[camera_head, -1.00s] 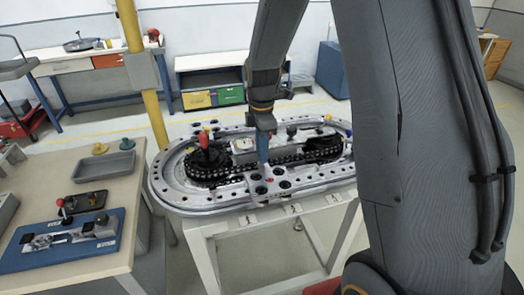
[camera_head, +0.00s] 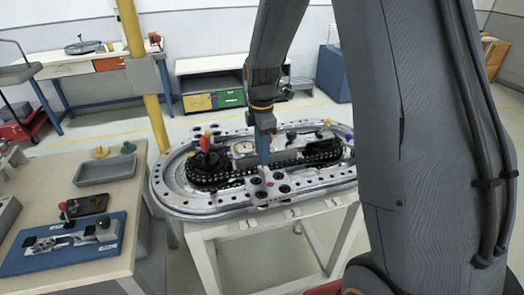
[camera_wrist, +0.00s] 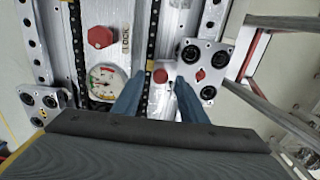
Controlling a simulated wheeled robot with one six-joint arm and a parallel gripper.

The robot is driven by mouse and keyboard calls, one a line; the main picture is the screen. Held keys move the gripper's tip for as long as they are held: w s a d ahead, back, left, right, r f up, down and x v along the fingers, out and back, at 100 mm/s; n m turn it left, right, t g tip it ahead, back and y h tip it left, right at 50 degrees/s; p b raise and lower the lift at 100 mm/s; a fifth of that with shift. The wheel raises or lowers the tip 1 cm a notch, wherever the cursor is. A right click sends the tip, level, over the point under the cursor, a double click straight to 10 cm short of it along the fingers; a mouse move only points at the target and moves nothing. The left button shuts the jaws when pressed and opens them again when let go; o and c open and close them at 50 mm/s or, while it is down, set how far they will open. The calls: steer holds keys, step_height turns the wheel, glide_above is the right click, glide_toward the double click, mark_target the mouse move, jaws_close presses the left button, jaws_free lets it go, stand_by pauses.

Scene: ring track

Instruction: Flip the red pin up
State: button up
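In the wrist view, a small red piece (camera_wrist: 160,75) on a light metal block lies just beyond and between my fingertips. A smaller red piece (camera_wrist: 200,75) sits on the plate with black round holes to the right. I cannot tell which is the red pin, nor whether it lies flat. My gripper (camera_wrist: 157,88) has its two blue fingers apart, with nothing seen held. In the head view, my gripper (camera_head: 262,158) points down over the front of the ring track (camera_head: 180,205). A red spot (camera_head: 270,184) shows on the track below it.
A red-knobbed lever (camera_head: 204,144) stands left on the track. The wrist view shows a gauge (camera_wrist: 104,82), a red knob (camera_wrist: 100,37) and a black chain (camera_wrist: 153,40). A side table with a grey tray (camera_head: 104,170) and blue fixture (camera_head: 60,245) stands at left.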

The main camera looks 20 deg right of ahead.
step_height(320, 180, up, 8)
steer(key=b, duration=0.2)
stand_by(0.3)
steer(key=shift+f, duration=0.1)
steer(key=s+f+m+b, duration=0.1)
steer(key=s+f+m, duration=0.2)
steer(key=s+m, duration=0.3)
steer(key=s+f+m+t+b, duration=0.1)
steer(key=s+f+m, duration=0.2)
steer(key=s+m, duration=0.3)
steer(key=s+f+m+b, duration=0.1)
steer(key=s+f+m, duration=0.2)
steer(key=s+m, duration=0.3)
steer(key=shift+d, duration=0.15)
